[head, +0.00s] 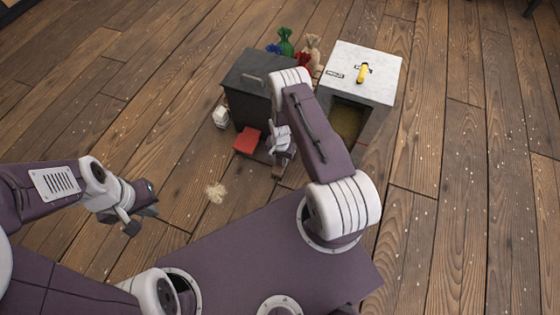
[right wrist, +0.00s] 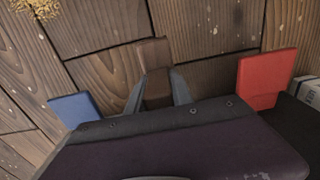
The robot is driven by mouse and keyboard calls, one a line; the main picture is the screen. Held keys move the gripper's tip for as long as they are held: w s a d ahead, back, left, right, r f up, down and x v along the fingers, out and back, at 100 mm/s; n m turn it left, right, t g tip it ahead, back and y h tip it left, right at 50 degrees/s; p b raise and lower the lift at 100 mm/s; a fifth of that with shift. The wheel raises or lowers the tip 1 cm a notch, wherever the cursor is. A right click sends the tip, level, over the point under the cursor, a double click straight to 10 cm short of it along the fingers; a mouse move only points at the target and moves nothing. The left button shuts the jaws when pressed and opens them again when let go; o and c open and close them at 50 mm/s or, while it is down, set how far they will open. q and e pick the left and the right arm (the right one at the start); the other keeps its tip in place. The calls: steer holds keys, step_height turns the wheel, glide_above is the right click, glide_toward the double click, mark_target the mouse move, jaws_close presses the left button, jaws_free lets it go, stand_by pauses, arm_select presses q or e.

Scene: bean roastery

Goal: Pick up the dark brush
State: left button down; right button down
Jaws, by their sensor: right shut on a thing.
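A dark brown brush (right wrist: 154,72) sits between the two fingers of my right gripper (right wrist: 158,92) in the right wrist view, which is shut on it. In the head view the brush (head: 278,172) shows as a small brown end below my right gripper (head: 281,150), in front of the dark bin. My arm hides part of the gripper there, and I cannot tell whether the brush touches the floor. My left gripper (head: 138,218) is at the left over the bare floor, its fingers apart and empty.
A red block (head: 246,140) stands beside the dark bin (head: 247,82); a blue block (right wrist: 75,108) shows in the right wrist view. A white-topped box (head: 362,70) has an open front. A pale pile (head: 215,192) lies on open floor.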

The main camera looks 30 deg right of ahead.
steer(key=s+d+r+p, duration=0.5)
steer(key=s+d+r, duration=0.1)
steer(key=s+d, duration=0.2)
steer(key=shift+s+r+p, duration=0.2)
steer(key=shift+r+p, duration=0.15)
steer(key=shift+p, duration=0.05)
